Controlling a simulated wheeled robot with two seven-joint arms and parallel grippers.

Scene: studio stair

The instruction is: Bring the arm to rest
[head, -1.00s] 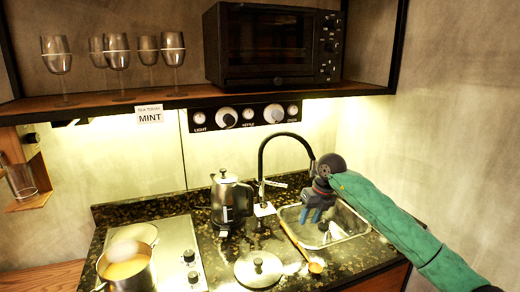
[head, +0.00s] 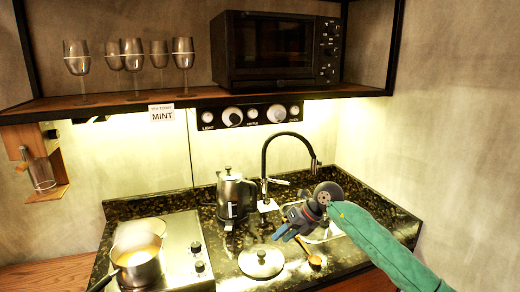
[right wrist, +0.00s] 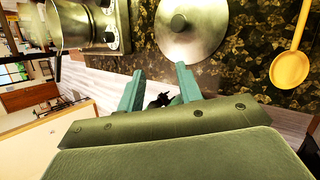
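My right arm, in a green sleeve (head: 380,245), comes in from the lower right in the head view. My right gripper (head: 283,236) hangs over the counter in front of the sink, pointing left and down. In the right wrist view its two green fingers (right wrist: 160,90) stand apart with nothing held between them. Beyond them lie the pale floor and a small dark shape that I cannot make out. My left gripper is not in view.
A lid (head: 261,262) lies on the dark counter left of the gripper. A wooden spoon (head: 315,261) lies below it. A kettle (head: 231,197), a pot (head: 137,262) on the hob (head: 196,284), the sink (head: 330,233) and its black tap (head: 266,152) stand nearby.

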